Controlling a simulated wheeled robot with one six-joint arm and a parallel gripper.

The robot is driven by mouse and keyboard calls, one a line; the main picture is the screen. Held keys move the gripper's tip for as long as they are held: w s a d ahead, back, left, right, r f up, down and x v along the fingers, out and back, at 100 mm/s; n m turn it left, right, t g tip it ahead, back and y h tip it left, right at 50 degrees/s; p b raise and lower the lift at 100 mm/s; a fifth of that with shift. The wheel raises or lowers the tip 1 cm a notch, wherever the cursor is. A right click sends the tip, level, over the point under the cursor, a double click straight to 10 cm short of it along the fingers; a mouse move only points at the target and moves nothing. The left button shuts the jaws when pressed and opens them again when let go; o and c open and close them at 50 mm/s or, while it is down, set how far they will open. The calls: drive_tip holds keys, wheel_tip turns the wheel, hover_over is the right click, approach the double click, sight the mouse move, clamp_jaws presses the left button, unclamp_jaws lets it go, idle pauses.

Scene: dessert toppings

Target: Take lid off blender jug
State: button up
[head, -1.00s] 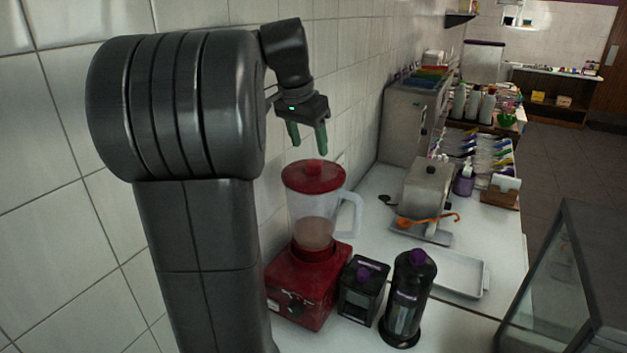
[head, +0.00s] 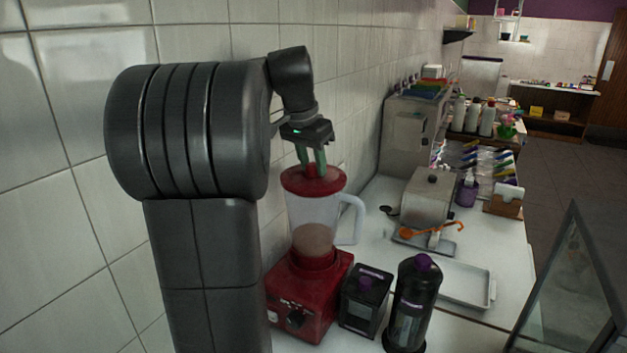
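The blender stands on the counter in the head view, with a red base (head: 308,290) and a clear jug (head: 313,222). The jug has a pale handle on its right and brownish contents low inside. The red lid (head: 313,184) sits on the jug's top with its knob up. My gripper (head: 312,168) points down over the lid. Its green fingers stand close on both sides of the knob and appear shut on it. The fingers hide part of the knob.
A black container (head: 366,300) and a dark bottle with a purple cap (head: 411,300) stand right of the blender base. A metal tray (head: 462,284) and a steel box (head: 427,200) lie beyond. The tiled wall is close behind the blender.

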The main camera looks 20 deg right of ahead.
sight(312, 165)
drive_tip(key=c, duration=0.4)
drive_tip(key=shift+r, duration=0.15)
wheel_tip(312, 165, up, 10)
drive_tip(key=shift+f, duration=0.25)
